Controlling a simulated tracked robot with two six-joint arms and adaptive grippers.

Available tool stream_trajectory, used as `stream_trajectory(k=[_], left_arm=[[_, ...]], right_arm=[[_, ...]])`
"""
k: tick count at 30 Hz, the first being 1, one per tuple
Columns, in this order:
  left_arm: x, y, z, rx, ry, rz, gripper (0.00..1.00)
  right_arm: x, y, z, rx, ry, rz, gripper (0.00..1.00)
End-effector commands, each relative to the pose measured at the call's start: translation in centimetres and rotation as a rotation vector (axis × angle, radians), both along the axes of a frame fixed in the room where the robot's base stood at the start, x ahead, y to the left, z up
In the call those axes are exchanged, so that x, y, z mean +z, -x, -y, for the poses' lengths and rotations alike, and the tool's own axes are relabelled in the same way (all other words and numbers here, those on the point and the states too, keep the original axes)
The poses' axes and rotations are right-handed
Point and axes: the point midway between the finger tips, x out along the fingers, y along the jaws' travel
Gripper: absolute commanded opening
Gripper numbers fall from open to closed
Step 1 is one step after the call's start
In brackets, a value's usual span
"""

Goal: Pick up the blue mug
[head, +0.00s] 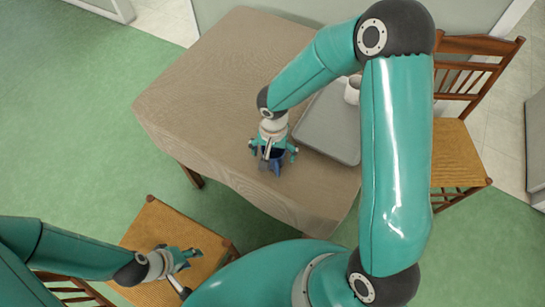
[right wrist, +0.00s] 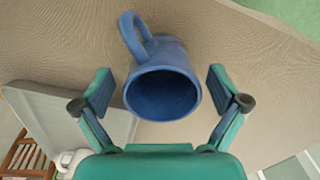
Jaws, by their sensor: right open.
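The blue mug (right wrist: 162,95) stands on the table in the right wrist view, its open mouth facing the camera and its handle at the upper left. In the head view the mug (head: 275,168) is mostly hidden under my right gripper (head: 273,154). My right gripper is open, and in the right wrist view its two fingers (right wrist: 161,88) are to the left and right of the mug, with a gap on each side. My left gripper (head: 187,270) is open and empty, over a chair seat away from the table.
The table (head: 215,75) has a brown cloth. A grey tray (head: 318,128) lies right of the mug, with a white cup (head: 352,92) at its far side, partly behind my right arm. Chairs with woven seats stand at right (head: 457,155) and lower left (head: 165,228). The table's left part is clear.

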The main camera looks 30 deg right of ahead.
Motion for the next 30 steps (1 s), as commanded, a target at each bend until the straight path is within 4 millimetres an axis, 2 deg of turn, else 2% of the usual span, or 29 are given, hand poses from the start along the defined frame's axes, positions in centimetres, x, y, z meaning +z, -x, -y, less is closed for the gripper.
stream_trajectory(k=[3,11,24,30], left_arm=[[0.02,0.02,0.01,0.000,0.000,0.000,0.40],[0.00,0.03,0.01,0.000,0.000,-0.001,0.40],[0.00,0.03,0.01,0.000,0.000,-0.001,0.40],[0.00,0.02,0.00,0.000,0.000,-0.001,0.40]], right_arm=[[-1.20,0.06,-0.02,0.000,-0.001,-0.002,0.97],[-1.43,0.00,-0.02,0.000,-0.001,0.002,0.97],[-1.41,0.02,0.00,0.000,-0.001,0.001,0.24],[-1.38,0.00,-0.01,0.000,0.000,0.001,0.24]])
